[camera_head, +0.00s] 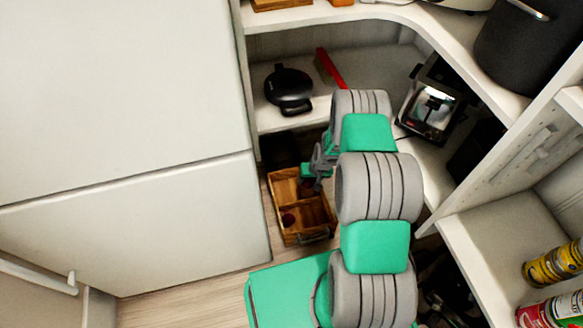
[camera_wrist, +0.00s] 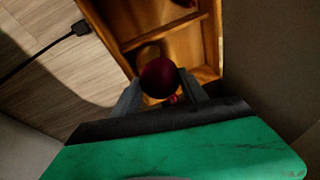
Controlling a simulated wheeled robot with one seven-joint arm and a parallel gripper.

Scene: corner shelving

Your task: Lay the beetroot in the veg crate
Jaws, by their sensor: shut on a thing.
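The beetroot (camera_wrist: 158,78) is a dark red, round thing between the two grey fingers of my gripper (camera_wrist: 160,90) in the wrist view. My gripper is shut on it. The veg crate (camera_head: 304,238) is a wooden box with a divider, on the floor beside the white cabinet. In the wrist view the crate (camera_wrist: 165,37) lies below and beyond the beetroot. In the head view my gripper (camera_head: 314,178) is over the crate's far right part. The gap between beetroot and crate floor cannot be judged.
A small red thing (camera_wrist: 172,99) shows past the beetroot. The white cabinet (camera_head: 190,220) stands close on the left, and shelving with a black appliance (camera_head: 289,88) and a toaster (camera_head: 432,105) stands behind.

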